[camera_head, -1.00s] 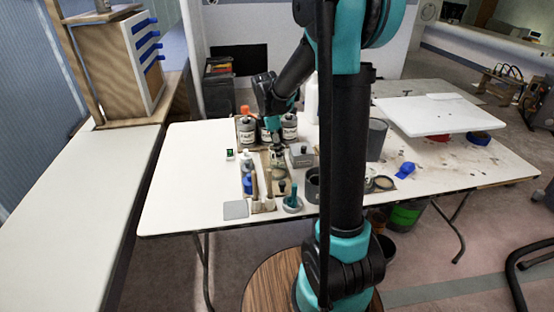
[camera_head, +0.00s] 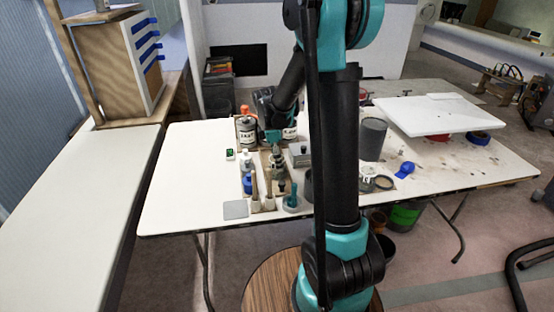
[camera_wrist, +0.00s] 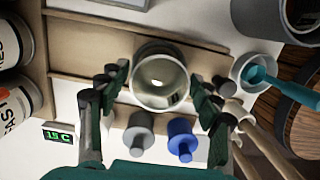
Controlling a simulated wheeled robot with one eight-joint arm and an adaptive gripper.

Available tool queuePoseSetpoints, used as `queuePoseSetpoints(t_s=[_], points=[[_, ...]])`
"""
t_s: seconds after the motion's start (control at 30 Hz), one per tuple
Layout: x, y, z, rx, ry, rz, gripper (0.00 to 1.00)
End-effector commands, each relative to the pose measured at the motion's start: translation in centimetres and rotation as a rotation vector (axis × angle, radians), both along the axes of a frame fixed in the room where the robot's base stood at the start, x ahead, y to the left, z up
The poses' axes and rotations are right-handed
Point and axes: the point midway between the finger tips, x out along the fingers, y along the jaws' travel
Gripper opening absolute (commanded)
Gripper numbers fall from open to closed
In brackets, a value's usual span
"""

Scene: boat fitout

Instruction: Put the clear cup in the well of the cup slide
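A round, pale, see-through cup (camera_wrist: 160,88) is in the middle of the wrist view, seen from above, over a tan wooden board. My gripper (camera_wrist: 160,92) is open, with one dark finger on each side of the cup and narrow gaps visible. In the head view my gripper (camera_head: 277,166) reaches low over the wooden tray area, where the cup is hard to make out. The tan board with a long recessed strip (camera_wrist: 88,62), apparently the cup slide, lies left of and behind the cup. I cannot make out its well.
Labelled cans (camera_head: 247,133) stand behind my gripper. Grey and blue knobbed pieces (camera_wrist: 140,132) lie close below the cup. A pot with a teal handle (camera_wrist: 255,73) and wooden-handled tools (camera_wrist: 262,132) are at right. The table's left part (camera_head: 190,175) is mostly clear.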

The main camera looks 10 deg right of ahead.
Motion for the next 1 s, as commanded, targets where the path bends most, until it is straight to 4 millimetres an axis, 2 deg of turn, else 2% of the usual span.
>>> queuePoseSetpoints(t_s=[0.3, 0.47, 0.8, 1.0], points=[[0.0, 0.0, 0.1, 0.000, 0.000, 0.000, 0.69], [0.0, 0.2, 1.3, 0.000, 0.000, 0.000, 0.69], [0.0, 1.2, 7.7, 0.000, 0.000, 0.001, 0.69], [0.0, 1.6, 10.8, 0.000, 0.000, 0.001, 0.69]])
